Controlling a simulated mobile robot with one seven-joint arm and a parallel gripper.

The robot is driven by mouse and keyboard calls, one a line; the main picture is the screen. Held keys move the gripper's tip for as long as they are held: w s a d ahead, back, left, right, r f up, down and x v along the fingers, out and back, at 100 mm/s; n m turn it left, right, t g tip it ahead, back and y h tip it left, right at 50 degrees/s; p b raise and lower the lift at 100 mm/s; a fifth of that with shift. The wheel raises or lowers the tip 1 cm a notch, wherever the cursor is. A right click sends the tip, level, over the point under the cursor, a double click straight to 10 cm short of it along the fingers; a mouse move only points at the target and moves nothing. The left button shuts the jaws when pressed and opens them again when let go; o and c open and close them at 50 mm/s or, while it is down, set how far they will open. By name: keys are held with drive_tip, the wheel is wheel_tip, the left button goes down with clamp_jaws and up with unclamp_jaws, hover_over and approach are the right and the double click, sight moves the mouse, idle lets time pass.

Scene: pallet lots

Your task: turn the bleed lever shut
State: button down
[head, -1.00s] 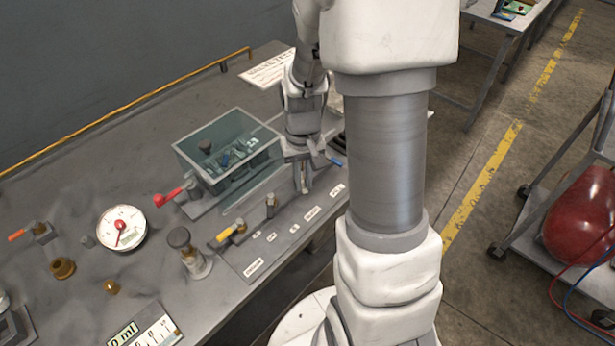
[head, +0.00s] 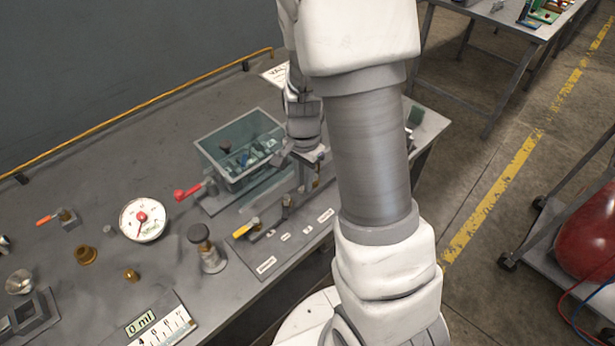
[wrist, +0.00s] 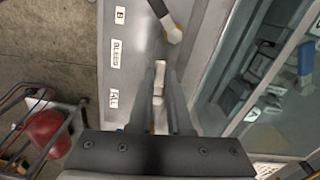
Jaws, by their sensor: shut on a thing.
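The valve panel (head: 285,236) lies along the table's front edge, with small white labels. A label reading BLEED (wrist: 117,53) shows in the wrist view. My gripper (head: 303,186) points down at the panel's right end, and its fingers (wrist: 160,80) are close together around a narrow pale piece, which I take as part of the bleed lever (wrist: 158,92). The fingers and gripper body hide most of this lever. A yellow-handled lever (head: 242,230) sits at the panel's left end, and a short post (head: 286,205) stands between it and my gripper.
A clear-walled bin (head: 232,165) with small parts stands just behind the panel, close to my gripper. A red-handled lever (head: 187,192), a round gauge (head: 143,220) and a dark-knobbed valve (head: 205,246) are to the left. A red tank (head: 592,232) on a cart is at right.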

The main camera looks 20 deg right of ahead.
sight(303, 185)
drive_tip(key=shift+w+a+m, duration=0.1)
drive_tip(key=shift+w+m, duration=0.2)
drive_tip(key=shift+m, duration=0.4)
drive_tip(key=shift+p, duration=0.3)
drive_tip(key=c, duration=0.8)
unclamp_jaws()
drive_tip(key=shift+c, duration=0.2)
wheel_tip(303, 185, up, 18)
drive_tip(key=p, duration=0.2)
drive_tip(key=shift+f, duration=0.25)
